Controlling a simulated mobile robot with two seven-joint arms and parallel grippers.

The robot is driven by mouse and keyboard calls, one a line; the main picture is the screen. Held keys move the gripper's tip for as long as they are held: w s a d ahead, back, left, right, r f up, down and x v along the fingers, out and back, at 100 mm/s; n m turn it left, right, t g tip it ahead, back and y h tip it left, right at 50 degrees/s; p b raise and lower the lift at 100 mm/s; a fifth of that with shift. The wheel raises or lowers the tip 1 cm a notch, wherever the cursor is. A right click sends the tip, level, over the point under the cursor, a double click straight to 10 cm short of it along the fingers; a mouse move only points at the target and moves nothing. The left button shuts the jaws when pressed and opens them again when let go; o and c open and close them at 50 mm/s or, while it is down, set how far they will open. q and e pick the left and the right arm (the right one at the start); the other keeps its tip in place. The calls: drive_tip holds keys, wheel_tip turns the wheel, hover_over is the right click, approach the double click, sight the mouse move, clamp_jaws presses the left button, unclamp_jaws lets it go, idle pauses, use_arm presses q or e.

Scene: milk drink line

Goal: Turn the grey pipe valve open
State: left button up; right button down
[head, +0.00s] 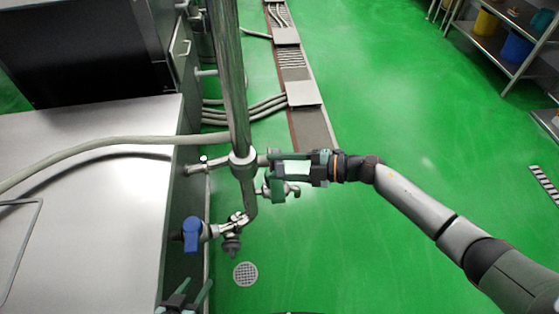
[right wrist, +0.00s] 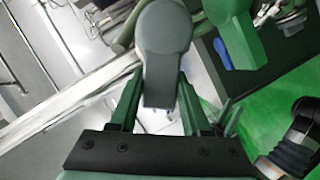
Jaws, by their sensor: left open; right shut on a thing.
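The grey pipe valve's rounded handle (right wrist: 160,65) fills the space between the two green fingers in the right wrist view. My right gripper (head: 271,171) is shut on this handle, just right of the upright steel pipe (head: 234,90). In the head view the fingers and gripper body cover most of the handle, so its exact angle is hard to tell. My left gripper (head: 190,289) shows at the bottom edge, open and empty, below the pipe fittings and apart from the valve.
A blue valve handle (head: 192,232) sits on the lower fitting, left of the pipe. A pale hose (head: 110,144) crosses the steel counter (head: 85,215) at left. A floor drain (head: 245,274) lies below.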

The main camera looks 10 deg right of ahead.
drive_tip(key=shift+r, duration=0.1)
idle(0.4)
drive_tip(key=shift+c, duration=1.8)
unclamp_jaws()
drive_tip(key=shift+d, duration=0.1)
drive_tip(key=v, duration=1.2)
drive_tip(key=shift+r+b, duration=0.15)
drive_tip(key=shift+b, duration=0.25)
drive_tip(key=shift+d, duration=0.15)
